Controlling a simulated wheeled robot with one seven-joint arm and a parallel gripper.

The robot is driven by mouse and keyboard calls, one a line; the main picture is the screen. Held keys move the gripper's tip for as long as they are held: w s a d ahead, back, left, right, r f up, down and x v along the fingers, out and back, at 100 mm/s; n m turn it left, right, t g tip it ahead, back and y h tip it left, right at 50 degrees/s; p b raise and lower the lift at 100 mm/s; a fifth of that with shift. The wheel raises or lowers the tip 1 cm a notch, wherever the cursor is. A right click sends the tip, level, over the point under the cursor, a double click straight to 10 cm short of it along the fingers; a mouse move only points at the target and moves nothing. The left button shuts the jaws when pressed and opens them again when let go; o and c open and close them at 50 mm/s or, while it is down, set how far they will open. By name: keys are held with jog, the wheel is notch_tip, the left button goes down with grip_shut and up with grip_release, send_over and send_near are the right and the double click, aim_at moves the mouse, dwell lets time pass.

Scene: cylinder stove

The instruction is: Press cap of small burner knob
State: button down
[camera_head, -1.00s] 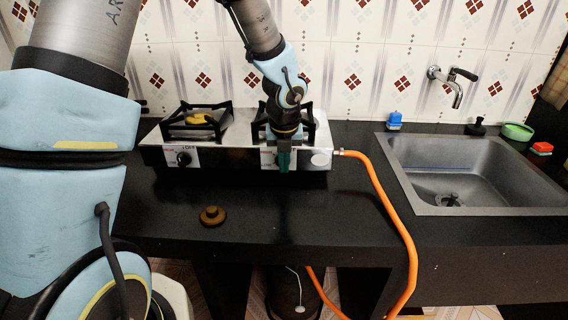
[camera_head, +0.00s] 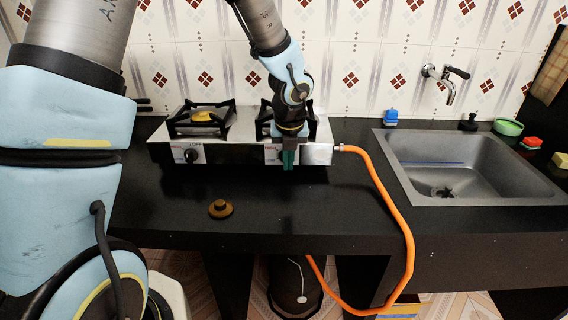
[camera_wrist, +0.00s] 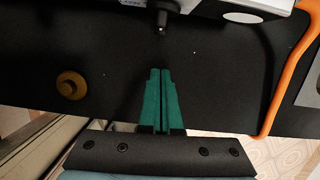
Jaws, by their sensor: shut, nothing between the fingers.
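The two-burner stove (camera_head: 230,152) stands on the black counter against the tiled wall. In the wrist view, a dark knob (camera_wrist: 162,20) sticks out from the stove front, just beyond my fingertips. I cannot tell which knob is the small burner's. My gripper (camera_head: 288,166) is in front of the right part of the stove panel and hides the right knob in the head view. Its green fingers (camera_wrist: 160,72) are shut and empty, pointing toward the knob with a small gap in the picture.
A brown round cap-like piece (camera_head: 220,209) lies on the counter in front of the stove. An orange hose (camera_head: 385,200) runs from the stove's right side down over the counter edge. The sink (camera_head: 450,165) is at right. The counter front is mostly clear.

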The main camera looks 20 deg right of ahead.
jog(key=v, duration=0.8)
jog(key=shift+s, duration=0.1)
